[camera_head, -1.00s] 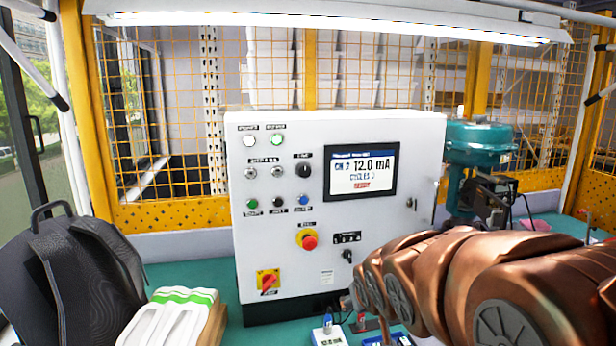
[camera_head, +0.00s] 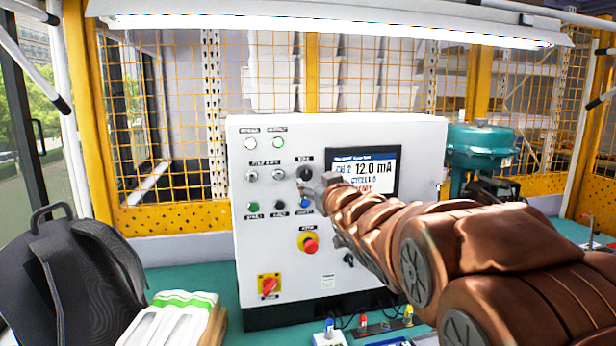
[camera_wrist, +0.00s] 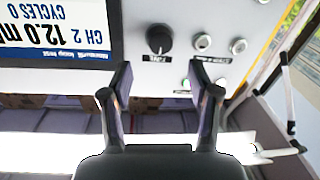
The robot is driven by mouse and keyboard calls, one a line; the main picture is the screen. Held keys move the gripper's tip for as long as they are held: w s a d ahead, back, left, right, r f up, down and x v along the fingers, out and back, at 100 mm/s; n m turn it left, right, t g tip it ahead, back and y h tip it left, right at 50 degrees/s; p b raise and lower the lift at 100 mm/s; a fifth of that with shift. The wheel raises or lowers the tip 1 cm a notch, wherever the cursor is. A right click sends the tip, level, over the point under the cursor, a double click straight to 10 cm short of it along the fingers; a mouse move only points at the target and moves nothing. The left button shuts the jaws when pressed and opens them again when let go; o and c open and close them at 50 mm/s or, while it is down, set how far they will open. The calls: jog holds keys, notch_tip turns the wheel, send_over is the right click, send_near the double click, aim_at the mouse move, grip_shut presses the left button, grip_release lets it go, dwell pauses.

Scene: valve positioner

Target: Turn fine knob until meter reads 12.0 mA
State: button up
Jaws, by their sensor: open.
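The black fine knob (camera_head: 304,173) sits on the white panel's upper middle, just left of the display. In the wrist view the knob (camera_wrist: 159,39) is upside down, beyond and between the fingertips, with a clear gap around it. The meter display (camera_head: 372,186) reads CH 2, 12.0 mA; the display (camera_wrist: 52,32) shows the same reading partly cut off in the wrist view. My gripper (camera_wrist: 158,78) is open and empty, apart from the knob. In the head view my gripper (camera_head: 318,188) is just below and right of the knob.
Small switches (camera_head: 265,175) and coloured push buttons (camera_head: 253,207) lie left of and below the knob. A red emergency stop (camera_head: 310,245) is lower on the panel. A backpack (camera_head: 75,270) stands at left. A teal valve actuator (camera_head: 482,145) stands behind at right.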

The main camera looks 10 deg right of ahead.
aim_at(306, 175)
jog(key=shift+w+a+f+p, duration=0.15)
jog(key=shift+w+p, duration=0.2)
jog(key=shift+w, duration=1.3)
jog(key=shift+w+a+p, duration=0.15)
jog(key=shift+w+p, duration=0.2)
jog(key=shift+w, duration=1.3)
jog(key=shift+c, duration=0.3)
jog(key=c, duration=1.1)
jog(key=shift+n, duration=0.4)
jog(key=n, duration=0.2)
jog(key=shift+n, duration=0.4)
jog(key=shift+n+g, duration=0.3)
jog(key=shift+n, duration=1.6)
jog(key=shift+h, duration=0.3)
